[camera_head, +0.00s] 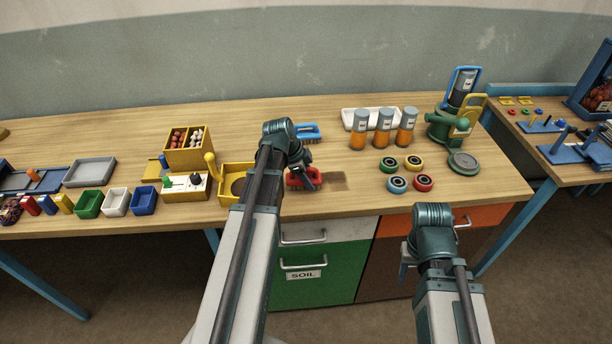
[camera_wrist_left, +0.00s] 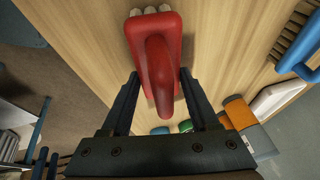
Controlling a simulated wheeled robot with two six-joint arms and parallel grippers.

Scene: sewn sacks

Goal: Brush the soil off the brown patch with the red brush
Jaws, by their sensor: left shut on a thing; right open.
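My left gripper (camera_head: 306,182) is shut on the handle of the red brush (camera_head: 293,180), over the table near its front edge. In the left wrist view the red brush (camera_wrist_left: 154,32) sits between the two fingers (camera_wrist_left: 160,98), with pale bristles showing at its far end. The brown patch (camera_head: 332,181) is a darker area on the wood just right of the brush. Part of it may be hidden behind the gripper and brush. I cannot tell whether the bristles touch the table. My right gripper (camera_head: 404,266) is open and empty, in front of the table edge.
A blue brush (camera_head: 308,132) lies behind; it also shows in the left wrist view (camera_wrist_left: 298,42). A yellow tray (camera_head: 229,198) is at left. A drawer labelled SOIL (camera_head: 315,285) is below.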

